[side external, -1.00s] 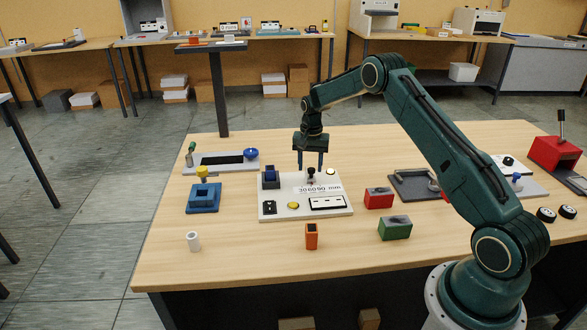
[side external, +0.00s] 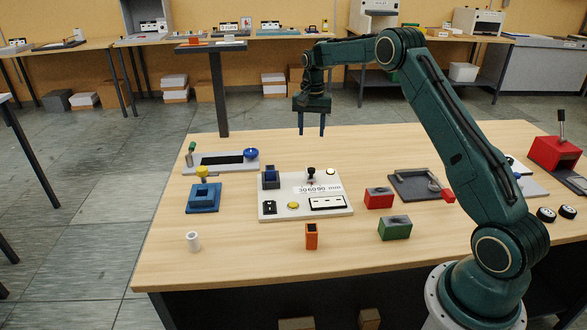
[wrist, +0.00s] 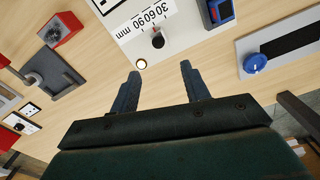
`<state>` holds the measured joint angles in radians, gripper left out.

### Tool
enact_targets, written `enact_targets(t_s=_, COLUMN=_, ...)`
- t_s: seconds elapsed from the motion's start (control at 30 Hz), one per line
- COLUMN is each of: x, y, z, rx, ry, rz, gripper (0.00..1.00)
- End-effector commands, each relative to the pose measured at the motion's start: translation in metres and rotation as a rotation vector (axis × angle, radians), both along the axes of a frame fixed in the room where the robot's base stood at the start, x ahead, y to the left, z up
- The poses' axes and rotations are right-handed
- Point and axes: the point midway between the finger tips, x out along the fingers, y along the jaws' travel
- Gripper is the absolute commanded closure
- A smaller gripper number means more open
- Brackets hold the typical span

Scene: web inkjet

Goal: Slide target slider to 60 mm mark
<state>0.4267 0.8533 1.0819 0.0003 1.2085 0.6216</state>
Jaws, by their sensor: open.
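The target slider is a black knob (side external: 311,172) with a red pointer on a white panel (side external: 275,212). It stands upright behind a scale (side external: 319,189) marked 30, 60, 90 mm. In the wrist view the knob (wrist: 158,41) and the scale (wrist: 146,20) show above the fingers, with the knob near the 60 label; the exact reading is too small to tell. My gripper (side external: 312,134) is open and empty, raised above the table behind the panel. In the wrist view its two fingers (wrist: 160,80) are spread, apart from the knob.
On the panel are a blue rocker switch (side external: 271,178), a yellow button (side external: 293,205) and a pale round button (side external: 331,171). A tray with a blue knob (side external: 251,154) stands left. Red (side external: 379,198) and green (side external: 395,229) blocks lie right. The space around my gripper is clear.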

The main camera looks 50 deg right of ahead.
Motion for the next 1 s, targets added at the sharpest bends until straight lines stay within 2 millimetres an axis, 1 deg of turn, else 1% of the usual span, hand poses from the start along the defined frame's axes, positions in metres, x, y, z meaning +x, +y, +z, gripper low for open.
enact_targets(t_s=0.1, x=0.000, y=0.000, z=0.004, rx=0.000, ry=-0.001, rz=0.000, gripper=0.54)
enact_targets(t_s=0.37, x=0.000, y=0.000, z=0.005, rx=0.000, ry=-0.001, rz=0.000, gripper=0.54)
enact_targets(t_s=0.4, x=0.000, y=0.000, z=0.005, rx=0.000, ry=-0.001, rz=0.000, gripper=0.61)
enact_targets(t_s=0.47, x=0.000, y=-0.001, z=0.004, rx=0.001, ry=-0.001, rz=0.001, gripper=0.73)
enact_targets(t_s=0.5, x=-0.001, y=-0.002, z=0.003, rx=0.001, ry=-0.003, rz=0.002, gripper=0.81)
enact_targets(t_s=0.6, x=-0.006, y=-0.010, z=-0.003, rx=0.009, ry=-0.010, rz=0.010, gripper=1.00)
enact_targets(t_s=0.67, x=-0.010, y=-0.017, z=-0.008, rx=0.016, ry=-0.020, rz=0.019, gripper=1.00)
enact_targets(t_s=0.77, x=-0.021, y=-0.033, z=-0.022, rx=0.039, ry=-0.048, rz=0.041, gripper=1.00)
enact_targets(t_s=0.9, x=-0.043, y=-0.056, z=-0.047, rx=0.096, ry=-0.120, rz=0.079, gripper=1.00)
enact_targets(t_s=1.0, x=-0.062, y=-0.069, z=-0.064, rx=0.151, ry=-0.197, rz=0.098, gripper=1.00)
